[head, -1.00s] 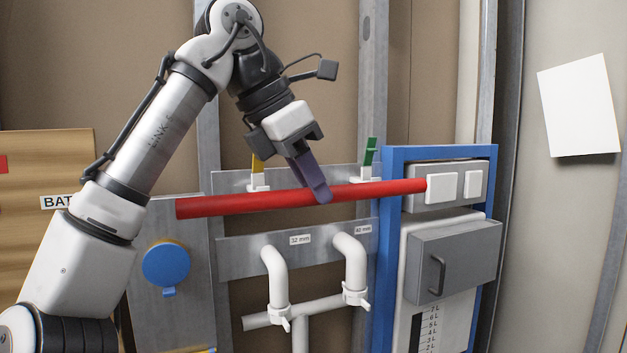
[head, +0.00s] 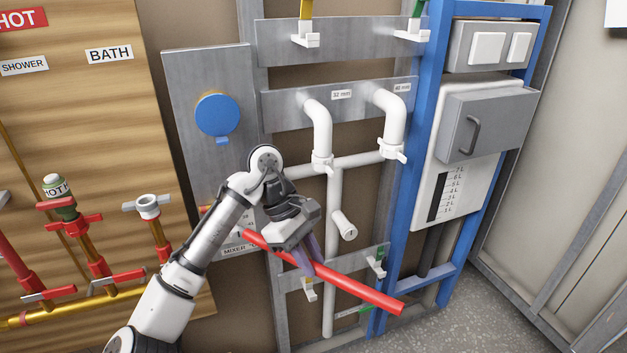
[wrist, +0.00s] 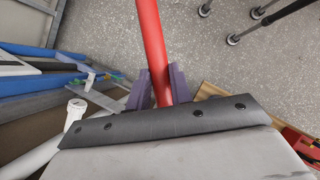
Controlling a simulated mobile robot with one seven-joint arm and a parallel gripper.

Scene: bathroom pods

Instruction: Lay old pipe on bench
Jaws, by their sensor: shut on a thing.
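The old pipe is a long red tube (head: 366,292), held in my gripper (head: 306,262) with its purple fingers shut around it near the middle. In the head view it slopes down from upper left to lower right, in front of the lower metal rail. In the wrist view the red pipe (wrist: 152,45) runs up between the purple fingers (wrist: 156,85), with bare floor beyond it. The pipe is off the floor. No bench can be made out in either view.
White drain pipes (head: 332,200) stand behind the gripper. A blue frame (head: 415,150) with a grey box (head: 490,122) is at right. Wooden panel (head: 95,150) with valves is at left. Speckled grey floor (head: 470,320) is clear at lower right. Thin dark legs (wrist: 262,18) show in the wrist view.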

